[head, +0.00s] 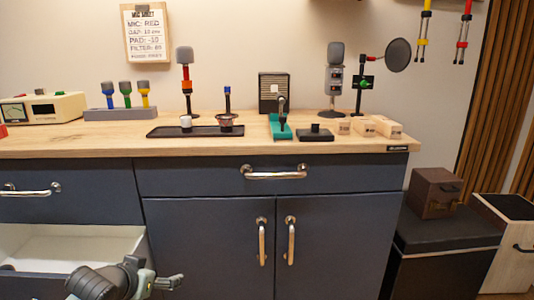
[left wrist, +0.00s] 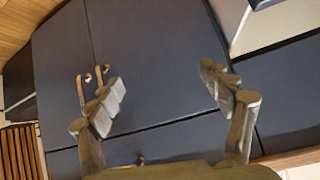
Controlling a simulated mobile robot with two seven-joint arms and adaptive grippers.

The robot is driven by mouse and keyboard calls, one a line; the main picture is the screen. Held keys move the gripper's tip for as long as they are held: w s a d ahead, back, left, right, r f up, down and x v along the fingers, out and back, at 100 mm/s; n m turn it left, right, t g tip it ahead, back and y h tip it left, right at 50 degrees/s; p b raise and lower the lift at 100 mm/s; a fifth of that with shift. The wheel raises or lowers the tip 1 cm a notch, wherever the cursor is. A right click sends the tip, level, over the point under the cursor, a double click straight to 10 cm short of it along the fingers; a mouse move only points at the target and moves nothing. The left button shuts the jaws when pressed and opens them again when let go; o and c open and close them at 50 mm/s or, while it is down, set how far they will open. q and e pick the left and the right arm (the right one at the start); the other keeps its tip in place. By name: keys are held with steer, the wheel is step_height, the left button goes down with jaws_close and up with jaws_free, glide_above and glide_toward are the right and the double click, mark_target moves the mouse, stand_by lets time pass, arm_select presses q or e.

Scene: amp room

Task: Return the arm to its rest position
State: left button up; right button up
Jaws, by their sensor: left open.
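My left arm comes in at the bottom left of the head view, low in front of the dark blue cabinet (head: 208,240). My left gripper (head: 170,282) points to the right there, below the countertop and beside the open drawer. In the left wrist view, the two fingers of my left gripper (left wrist: 165,92) are wide apart with nothing between them. Behind them are the cabinet fronts (left wrist: 150,55) and handles. My right arm and gripper do not show.
An open drawer (head: 85,243) with a pale inside juts out at the left. The wooden countertop (head: 95,146) holds microphones, a black tray (head: 165,132) and small blocks. Metal door handles (head: 262,242) stick out. A black case (head: 445,232) stands at the right.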

arm_select(q)
steer(key=s+f+g+y, duration=0.1)
steer(key=s+f+g, duration=0.2)
steer(key=s+f, duration=0.8)
steer(key=s+a+f+n+g+y+p, duration=0.1)
steer(key=s+f+g, duration=0.3)
steer(key=s+f, duration=0.7)
steer(key=s, duration=0.7)
steer(key=shift+f, duration=0.3)
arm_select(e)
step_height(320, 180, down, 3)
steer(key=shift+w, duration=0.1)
